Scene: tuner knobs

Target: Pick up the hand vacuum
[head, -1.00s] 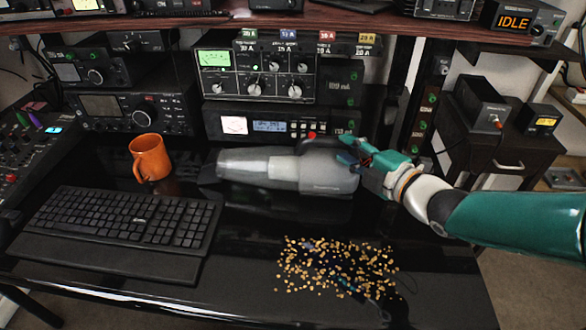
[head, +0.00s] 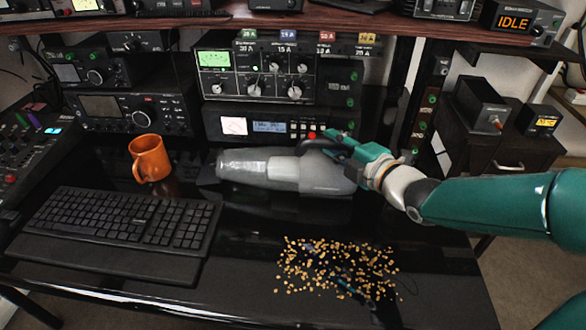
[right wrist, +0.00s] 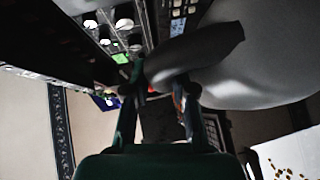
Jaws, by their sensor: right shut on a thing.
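The hand vacuum (head: 318,176) is grey with a clear nozzle end pointing left and a dark handle on top. It is at the back middle of the black desk in the head view. My right gripper (head: 335,147) reaches in from the right and is shut on its handle. In the right wrist view the vacuum's grey body (right wrist: 265,60) fills the upper right, with the handle between the fingers (right wrist: 160,88). I cannot tell whether the vacuum touches the desk. My left gripper is not in view.
An orange mug (head: 150,158) stands left of the vacuum. A black keyboard (head: 125,222) lies at the front left. Small golden pieces (head: 335,268) are scattered on the desk in front of the vacuum. Radio equipment (head: 262,125) stands close behind it.

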